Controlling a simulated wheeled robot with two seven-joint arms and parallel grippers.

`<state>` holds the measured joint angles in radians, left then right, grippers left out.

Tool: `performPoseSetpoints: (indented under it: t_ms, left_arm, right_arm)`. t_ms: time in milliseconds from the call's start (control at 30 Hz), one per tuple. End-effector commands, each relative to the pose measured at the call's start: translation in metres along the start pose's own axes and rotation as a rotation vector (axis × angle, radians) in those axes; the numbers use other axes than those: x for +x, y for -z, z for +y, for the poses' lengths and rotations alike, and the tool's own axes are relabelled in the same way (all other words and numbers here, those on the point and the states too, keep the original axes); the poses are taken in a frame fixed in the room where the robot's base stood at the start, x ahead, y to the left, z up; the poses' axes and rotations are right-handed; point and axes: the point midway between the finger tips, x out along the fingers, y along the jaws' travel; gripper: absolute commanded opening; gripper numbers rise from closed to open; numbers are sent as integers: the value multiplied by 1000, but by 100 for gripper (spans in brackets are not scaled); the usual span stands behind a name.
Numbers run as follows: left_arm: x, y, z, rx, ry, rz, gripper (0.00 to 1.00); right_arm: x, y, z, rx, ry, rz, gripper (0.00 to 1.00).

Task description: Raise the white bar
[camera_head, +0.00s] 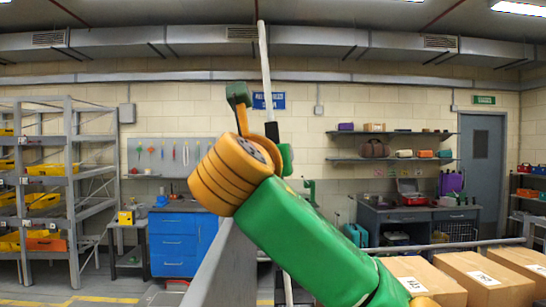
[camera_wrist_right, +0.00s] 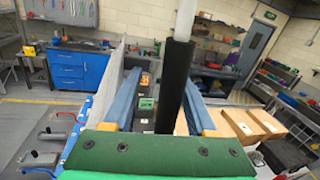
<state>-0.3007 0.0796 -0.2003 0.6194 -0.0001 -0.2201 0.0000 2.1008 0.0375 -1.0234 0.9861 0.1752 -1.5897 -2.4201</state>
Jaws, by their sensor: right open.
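The white bar (camera_head: 264,60) is long and thin and stands nearly upright, leaning slightly, in the middle of the head view. A black sleeve (camera_head: 272,131) sits on it beside my right gripper (camera_head: 262,126). My green and orange right arm comes in from the lower right and hides part of the bar. In the right wrist view the white bar (camera_wrist_right: 185,20) rises from the black sleeve (camera_wrist_right: 175,85), which stands between the two blue fingers of my right gripper (camera_wrist_right: 163,78). These fingers are apart. I cannot tell whether either touches the sleeve. My left gripper is not in view.
Cardboard boxes (camera_head: 484,277) stand in a row at the lower right. A grey rail (camera_head: 222,262) runs at the lower middle. Shelving (camera_head: 72,190) stands at the left, with a blue cabinet (camera_head: 175,242) and a workbench (camera_head: 418,216) at the back.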

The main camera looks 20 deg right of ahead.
Motion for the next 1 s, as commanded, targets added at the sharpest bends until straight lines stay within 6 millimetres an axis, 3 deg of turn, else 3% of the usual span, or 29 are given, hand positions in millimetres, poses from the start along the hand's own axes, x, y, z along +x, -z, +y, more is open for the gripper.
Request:
performPoseSetpoints:
  t_ms: [67, 233, 400, 1000]
  left_arm:
    - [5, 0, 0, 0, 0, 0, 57]
    - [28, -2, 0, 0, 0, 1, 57]
    - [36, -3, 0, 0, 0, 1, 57]
    - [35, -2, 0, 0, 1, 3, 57]
  right_arm:
    - [-5, 2, 0, 1, 0, -2, 57]
    - [-40, 5, 3, 0, -2, -5, 57]
    - [-66, 3, 4, -2, -2, -1, 57]
    - [-70, 0, 3, -2, -1, 1, 57]
